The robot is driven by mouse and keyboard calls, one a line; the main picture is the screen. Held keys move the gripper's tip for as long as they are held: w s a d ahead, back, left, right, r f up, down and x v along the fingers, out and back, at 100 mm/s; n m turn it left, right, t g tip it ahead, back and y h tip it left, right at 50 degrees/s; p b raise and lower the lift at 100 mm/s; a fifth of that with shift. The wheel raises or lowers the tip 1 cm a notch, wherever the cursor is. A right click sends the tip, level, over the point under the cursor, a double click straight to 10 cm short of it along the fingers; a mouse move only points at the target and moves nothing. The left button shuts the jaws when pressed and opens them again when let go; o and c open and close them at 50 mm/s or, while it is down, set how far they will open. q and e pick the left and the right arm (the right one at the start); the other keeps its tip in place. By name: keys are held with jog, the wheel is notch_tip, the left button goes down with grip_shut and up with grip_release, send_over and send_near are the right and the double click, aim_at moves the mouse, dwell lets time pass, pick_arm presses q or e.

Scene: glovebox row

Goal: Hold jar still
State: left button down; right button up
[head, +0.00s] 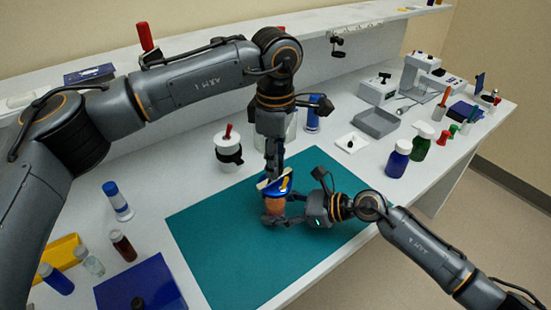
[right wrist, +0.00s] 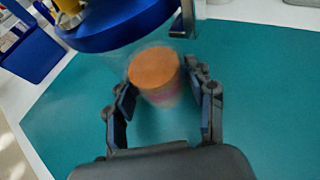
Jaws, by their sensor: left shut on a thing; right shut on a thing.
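A clear jar with orange contents (head: 274,206) stands on the teal mat (head: 225,245). In the right wrist view, the jar's orange contents (right wrist: 155,70) show between the fingers of my right gripper (right wrist: 163,88). My right gripper (head: 275,213) comes in low from the right and is shut on the jar's body. A blue lid (head: 280,186) is over the jar, and my left gripper (head: 274,181) is shut on it from above. In the right wrist view the lid (right wrist: 120,25) looks large and covers the jar's far side. I cannot tell whether it touches the rim.
A white pot with a black band (head: 228,152) stands behind the mat. A grey tray (head: 376,123) is behind. A blue box (head: 140,287) and vials are at front left. The mat around the jar is clear.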

pick_arm(q)
jog(key=m, duration=1.2)
jog(key=shift+m, duration=0.3)
jog(key=m, duration=0.6)
jog(key=shift+a, duration=0.1)
jog(key=m, duration=0.6)
jog(key=shift+m, duration=0.3)
jog(key=c, duration=1)
grip_release()
